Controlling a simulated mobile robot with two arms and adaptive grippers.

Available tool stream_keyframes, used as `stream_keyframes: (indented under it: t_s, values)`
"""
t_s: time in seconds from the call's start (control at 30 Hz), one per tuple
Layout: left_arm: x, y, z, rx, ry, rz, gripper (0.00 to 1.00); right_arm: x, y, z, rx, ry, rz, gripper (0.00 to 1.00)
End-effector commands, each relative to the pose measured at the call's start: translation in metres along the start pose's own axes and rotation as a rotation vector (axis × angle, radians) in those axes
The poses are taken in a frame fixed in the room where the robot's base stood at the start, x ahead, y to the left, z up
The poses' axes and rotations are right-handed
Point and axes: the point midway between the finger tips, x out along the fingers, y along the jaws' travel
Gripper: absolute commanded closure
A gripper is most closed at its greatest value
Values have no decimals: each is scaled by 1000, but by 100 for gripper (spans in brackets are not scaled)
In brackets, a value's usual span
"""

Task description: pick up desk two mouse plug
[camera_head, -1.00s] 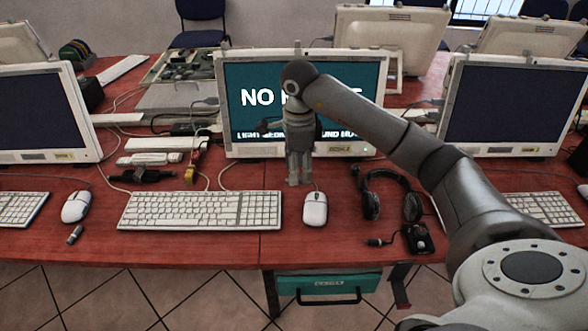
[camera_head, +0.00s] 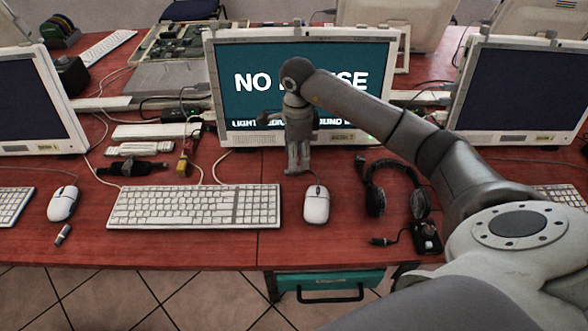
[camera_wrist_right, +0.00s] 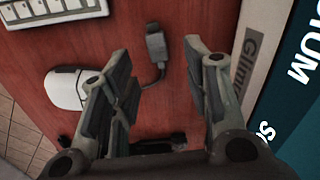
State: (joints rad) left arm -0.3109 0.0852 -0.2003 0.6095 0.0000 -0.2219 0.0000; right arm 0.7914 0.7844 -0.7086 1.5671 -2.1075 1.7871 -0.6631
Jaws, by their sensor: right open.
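A dark grey plug (camera_wrist_right: 156,46) lies on the red desk in the right wrist view, with a short dark cable curving from it behind a finger. My right gripper (camera_wrist_right: 157,58) is open, its two fingers on either side of the plug in that picture, holding nothing. A white mouse (camera_wrist_right: 66,88) lies to the left of the fingers. In the head view my right gripper (camera_head: 297,168) points down in front of the middle monitor, just behind the white mouse (camera_head: 316,204). The plug is hidden there. I cannot tell the fingers' height above the desk. My left gripper is not in view.
The lit monitor (camera_head: 228,95) stands close behind my right gripper. A white keyboard (camera_head: 195,207) is to the left; headphones (camera_head: 376,203) and a small black device (camera_head: 426,238) are to the right. Another plug (camera_head: 62,235) lies near the left mouse (camera_head: 63,203).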

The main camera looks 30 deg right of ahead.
Motion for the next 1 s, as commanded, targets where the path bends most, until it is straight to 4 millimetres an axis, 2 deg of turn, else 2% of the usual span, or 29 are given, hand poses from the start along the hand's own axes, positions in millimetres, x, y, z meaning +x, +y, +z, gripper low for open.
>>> stream_keyframes:
  t_s: [0.2, 0.3, 0.57, 0.83, 0.87, 1.0]
  values:
    - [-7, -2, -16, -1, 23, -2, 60, 33, 2, 0, 0, 0, 5, 56]
    - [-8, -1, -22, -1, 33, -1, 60, 42, 2, 0, 0, -1, 3, 56]
    - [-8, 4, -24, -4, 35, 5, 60, 44, 1, 0, -1, 0, 1, 56]
    - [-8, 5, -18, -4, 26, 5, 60, 44, 1, 0, -1, 0, 1, 91]
    - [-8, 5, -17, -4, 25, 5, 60, 44, 1, 0, -1, 0, 1, 94]
    - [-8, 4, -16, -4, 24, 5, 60, 44, 1, 0, -1, 0, 1, 94]
